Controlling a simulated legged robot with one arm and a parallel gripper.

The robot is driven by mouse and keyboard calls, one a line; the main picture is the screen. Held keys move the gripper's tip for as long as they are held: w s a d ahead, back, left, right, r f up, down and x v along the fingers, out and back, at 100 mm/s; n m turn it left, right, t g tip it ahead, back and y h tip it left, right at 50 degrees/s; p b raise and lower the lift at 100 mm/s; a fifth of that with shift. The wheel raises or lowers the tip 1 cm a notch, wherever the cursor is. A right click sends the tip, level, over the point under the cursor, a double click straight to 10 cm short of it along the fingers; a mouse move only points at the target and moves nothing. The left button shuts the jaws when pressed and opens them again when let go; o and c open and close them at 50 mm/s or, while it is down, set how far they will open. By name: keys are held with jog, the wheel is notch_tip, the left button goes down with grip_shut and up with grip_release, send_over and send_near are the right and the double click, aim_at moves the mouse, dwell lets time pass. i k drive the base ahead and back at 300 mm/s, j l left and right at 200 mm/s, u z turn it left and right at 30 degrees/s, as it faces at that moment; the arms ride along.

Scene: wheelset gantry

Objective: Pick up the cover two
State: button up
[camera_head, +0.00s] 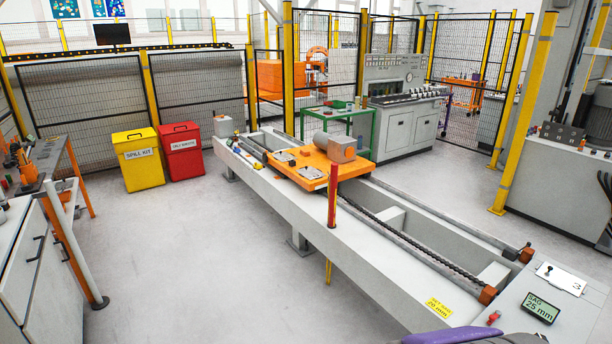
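Nothing in view is readably marked as cover two. An orange carriage (340,170) sits across the long grey gantry bed in the middle. Two small pale plates lie flat on its left part: a farther plate (284,156) and a nearer plate (311,172). They may be covers; I cannot tell which is two. A grey motor-like block (336,147) stands on the carriage's right part. A white plate marked 3 (562,278) lies on the bed's near right end. My gripper is not in view. A purple part and a dark part at the bottom edge are cut off.
The grey bed (345,248) runs from back left to front right, with a red post (332,195) at its side. A display (541,307) reads SAG 25 mm. Yellow (138,160) and red bins (181,152) stand back left. Left floor is clear beside a workbench (45,160).

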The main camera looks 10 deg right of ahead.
aim_at(311, 173)
jog(key=i+j+u, duration=0.3)
jog(key=i, duration=0.65)
jog(key=i+u, duration=0.25)
jog(key=i, duration=2.5)
jog(key=i+z, duration=0.15)
jog(key=i, duration=0.3)
jog(key=i+j+z, duration=0.15)
jog(key=i, duration=0.25)
jog(key=i+j+z, duration=0.2)
jog(key=i, duration=0.25)
jog(key=i+j+z, duration=0.15)
jog(key=i, duration=0.25)
jog(key=i+j+z, duration=0.2)
jog(key=i+z, duration=0.2)
jog(key=i+j+z, duration=0.5)
jog(key=j+z, duration=0.25)
jog(key=i+j+z, duration=0.2)
jog(key=j+z, duration=0.2)
